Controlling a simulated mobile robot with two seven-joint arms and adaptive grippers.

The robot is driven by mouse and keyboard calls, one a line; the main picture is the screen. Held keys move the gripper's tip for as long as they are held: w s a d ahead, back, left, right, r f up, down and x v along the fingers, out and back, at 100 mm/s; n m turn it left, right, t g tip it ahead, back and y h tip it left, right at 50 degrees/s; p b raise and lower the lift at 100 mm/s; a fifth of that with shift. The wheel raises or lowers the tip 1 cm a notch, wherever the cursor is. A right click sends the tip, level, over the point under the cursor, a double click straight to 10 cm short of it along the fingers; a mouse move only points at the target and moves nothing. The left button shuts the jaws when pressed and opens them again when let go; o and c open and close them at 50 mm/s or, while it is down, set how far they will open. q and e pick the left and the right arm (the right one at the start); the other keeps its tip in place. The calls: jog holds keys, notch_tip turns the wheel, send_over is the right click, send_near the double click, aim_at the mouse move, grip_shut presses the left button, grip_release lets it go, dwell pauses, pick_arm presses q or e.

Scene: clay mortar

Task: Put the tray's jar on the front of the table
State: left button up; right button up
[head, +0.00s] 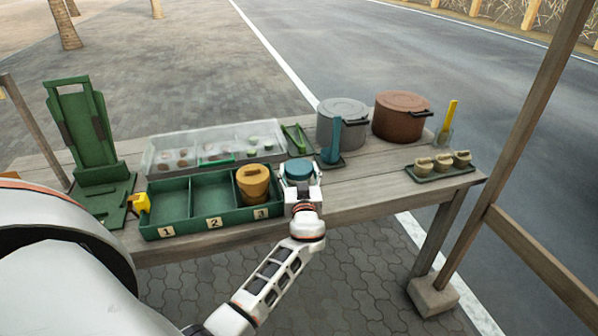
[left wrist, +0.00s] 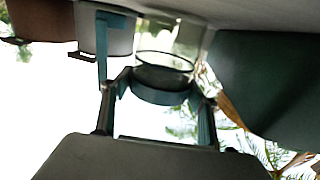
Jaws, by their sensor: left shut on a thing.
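The jar (head: 299,170) is a glass jar with a teal lid, just right of the green tray near the table's front edge. In the left wrist view its clear glass (left wrist: 168,58) shows upside down, with dark contents by the teal lid (left wrist: 158,93). My left gripper (head: 301,187) is shut on it around the lid; its fingers also show in the left wrist view (left wrist: 157,97). I cannot tell whether the jar's base touches the table. The green tray (head: 205,222) has compartments 1, 2 and 3; an orange-yellow pot (head: 254,184) stands in 3, while 1 and 2 look empty.
Behind the tray lies a clear divided box (head: 152,160). A grey pot (head: 342,122), a teal scoop (head: 331,152) and a brown pot (head: 402,115) stand behind the jar. Small cups (head: 442,163) sit at the right end. Bare table (head: 370,186) lies right of the jar.

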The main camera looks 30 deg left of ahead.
pick_arm(q)
jog(key=shift+f+b, duration=0.3)
jog(key=shift+b, duration=0.05)
jog(key=o, duration=1.3)
jog(key=shift+r, duration=0.1)
jog(key=shift+r, duration=0.15)
jog(key=v, duration=1)
jog(key=shift+s+d+b, duration=0.3)
jog(key=shift+b, duration=0.1)
jog(key=shift+s+d+r, duration=0.1)
jog(key=shift+s+d, duration=0.25)
jog(key=shift+s, duration=0.1)
